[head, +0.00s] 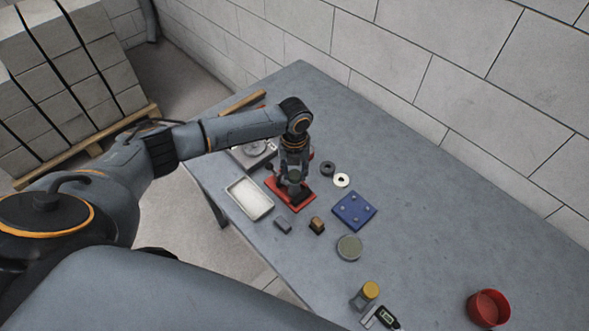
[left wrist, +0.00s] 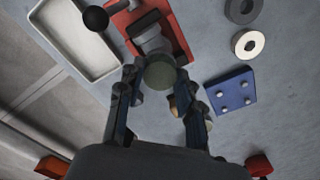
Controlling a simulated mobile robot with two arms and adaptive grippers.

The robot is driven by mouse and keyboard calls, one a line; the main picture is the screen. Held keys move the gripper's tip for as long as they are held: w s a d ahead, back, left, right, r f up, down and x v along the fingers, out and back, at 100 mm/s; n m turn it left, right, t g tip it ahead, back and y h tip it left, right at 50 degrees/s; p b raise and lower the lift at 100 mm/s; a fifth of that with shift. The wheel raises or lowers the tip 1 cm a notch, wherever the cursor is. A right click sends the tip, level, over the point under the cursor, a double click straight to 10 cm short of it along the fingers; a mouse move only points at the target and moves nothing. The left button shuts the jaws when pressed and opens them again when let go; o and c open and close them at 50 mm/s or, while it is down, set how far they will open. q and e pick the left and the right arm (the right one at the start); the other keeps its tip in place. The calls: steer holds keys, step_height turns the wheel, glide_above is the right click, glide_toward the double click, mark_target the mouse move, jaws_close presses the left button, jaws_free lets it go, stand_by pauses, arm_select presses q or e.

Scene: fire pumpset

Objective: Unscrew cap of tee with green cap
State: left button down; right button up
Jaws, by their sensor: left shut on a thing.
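The green cap (left wrist: 161,72) is a dull green disc on the end of the grey tee (left wrist: 150,36). The tee sits in a red vise (left wrist: 172,28), which also shows in the head view (head: 303,201). My left gripper (head: 293,181) reaches down over the vise from above. In the left wrist view its two fingers (left wrist: 160,82) flank the green cap, one on each side, and are shut on it. In the head view, the gripper hides most of the tee. My right gripper is in neither view.
A white tray (head: 250,198) lies left of the vise. A dark ring (head: 328,168), a white ring (head: 342,180) and a blue plate (head: 354,211) lie to the right. A green-grey disc (head: 349,247), a yellow-topped jar (head: 365,294) and a red bowl (head: 488,308) stand nearer.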

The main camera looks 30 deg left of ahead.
arm_select(q)
steer(key=shift+r+n+p, duration=0.2)
steer(key=shift+n+p, duration=0.65)
steer(key=shift+n, duration=0.05)
steer(key=shift+n+p, duration=0.6)
steer(key=shift+n, duration=0.4)
steer(key=shift+f+n, duration=0.25)
steer(key=shift+n, duration=0.15)
steer(key=shift+r+n+p, duration=0.15)
steer(key=shift+n+p, duration=0.25)
steer(key=shift+p, duration=0.05)
steer(key=n+p, duration=0.1)
steer(key=n, duration=0.1)
steer(key=shift+n, duration=0.7)
